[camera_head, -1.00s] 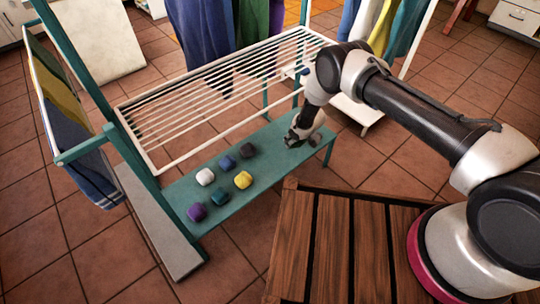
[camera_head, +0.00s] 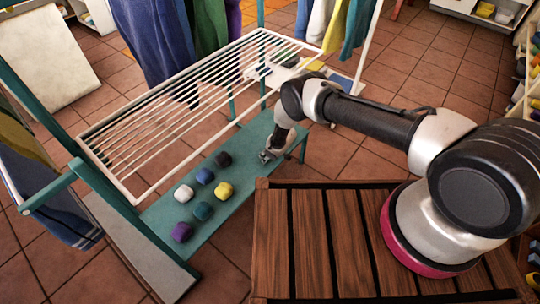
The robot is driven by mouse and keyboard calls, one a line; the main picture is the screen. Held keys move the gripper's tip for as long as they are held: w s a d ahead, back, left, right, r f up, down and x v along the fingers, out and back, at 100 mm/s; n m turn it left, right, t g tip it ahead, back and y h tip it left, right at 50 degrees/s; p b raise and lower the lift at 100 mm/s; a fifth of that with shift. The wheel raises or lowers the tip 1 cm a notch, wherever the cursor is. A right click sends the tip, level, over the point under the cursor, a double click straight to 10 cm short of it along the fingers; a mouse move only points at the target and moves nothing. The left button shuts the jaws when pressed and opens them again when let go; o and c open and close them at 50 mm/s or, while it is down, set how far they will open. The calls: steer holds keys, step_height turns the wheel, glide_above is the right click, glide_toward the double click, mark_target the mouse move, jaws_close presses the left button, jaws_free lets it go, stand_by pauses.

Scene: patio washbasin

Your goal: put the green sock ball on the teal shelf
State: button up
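The teal shelf (camera_head: 245,168) is the low board under the white drying rack. No clearly green sock ball shows. Several sock balls lie on the shelf: white (camera_head: 184,193), blue (camera_head: 204,176), black (camera_head: 224,159), yellow (camera_head: 223,189), dark teal (camera_head: 203,211) and purple (camera_head: 181,232). My gripper (camera_head: 266,156) points down at the shelf's right part, right of the black ball and apart from it. It is small and dark here, so I cannot tell whether its fingers are open or hold anything.
The white slatted rack (camera_head: 200,105) slopes above the shelf's back. A brown slatted wooden table (camera_head: 330,240) stands close in front, with my arm above it. Clothes (camera_head: 150,40) hang behind. A shelf unit with coloured items (camera_head: 530,70) is at the right edge.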

steer(key=o, duration=0.4)
steer(key=v, duration=1.2)
steer(key=shift+r, duration=0.15)
steer(key=shift+s, duration=0.1)
